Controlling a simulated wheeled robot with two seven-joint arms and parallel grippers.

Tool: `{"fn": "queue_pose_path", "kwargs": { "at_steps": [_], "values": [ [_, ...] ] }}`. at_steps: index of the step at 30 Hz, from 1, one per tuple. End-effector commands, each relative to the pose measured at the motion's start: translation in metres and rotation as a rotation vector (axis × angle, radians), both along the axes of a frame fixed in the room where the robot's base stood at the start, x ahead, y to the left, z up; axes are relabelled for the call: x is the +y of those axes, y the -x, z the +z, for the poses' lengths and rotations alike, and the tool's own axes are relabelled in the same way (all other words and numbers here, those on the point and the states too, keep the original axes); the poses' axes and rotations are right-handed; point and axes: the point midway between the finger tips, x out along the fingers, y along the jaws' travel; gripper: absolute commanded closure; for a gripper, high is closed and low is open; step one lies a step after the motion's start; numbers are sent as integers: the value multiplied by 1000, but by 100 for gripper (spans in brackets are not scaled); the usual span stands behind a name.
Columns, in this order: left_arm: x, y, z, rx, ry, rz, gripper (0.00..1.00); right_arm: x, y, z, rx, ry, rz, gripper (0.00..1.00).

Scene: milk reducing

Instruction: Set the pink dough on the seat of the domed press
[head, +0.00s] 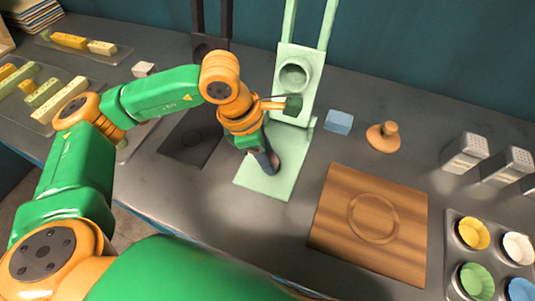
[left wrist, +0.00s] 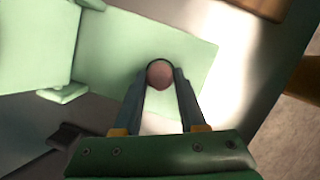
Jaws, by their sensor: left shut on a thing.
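The pink dough (left wrist: 160,74) is a small ball between the fingertips of my left gripper (head: 268,163) in the left wrist view. That gripper (left wrist: 160,84) is shut on it and points down over the pale green base plate of a press (head: 262,188). The plate also shows in the left wrist view (left wrist: 115,50). The press has a raised head with a round form (head: 294,75) behind my wrist. The gripper hides the plate's middle, and I cannot tell whether the dough touches it. My right gripper is not in view.
A dark press (head: 192,138) stands just left of the green one. To the right are a blue block (head: 339,122), an orange-brown knobbed stamp (head: 383,136), a wooden board (head: 335,220), shakers (head: 465,152) and a cup tray (head: 450,255). Trays with coloured blocks lie left.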

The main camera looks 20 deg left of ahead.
Motion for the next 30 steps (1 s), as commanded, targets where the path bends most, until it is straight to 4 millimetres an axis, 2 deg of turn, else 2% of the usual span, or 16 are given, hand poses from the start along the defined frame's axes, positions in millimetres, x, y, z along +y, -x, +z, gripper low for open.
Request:
{"fn": "queue_pose_path", "kwargs": {
  "at_steps": [24, 25, 28, 29, 30],
  "values": [
    [0, 0, -3, 0, 1, 0, 100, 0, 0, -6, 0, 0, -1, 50],
    [0, 0, -3, 0, 1, 0, 57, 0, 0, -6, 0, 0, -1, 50],
    [0, 0, -3, 0, 1, 0, 30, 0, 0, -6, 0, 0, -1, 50],
    [0, 0, -3, 0, 1, 0, 24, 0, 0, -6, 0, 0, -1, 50],
    [0, 0, -3, 0, 1, 0, 24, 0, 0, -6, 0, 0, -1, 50]
  ]
}}
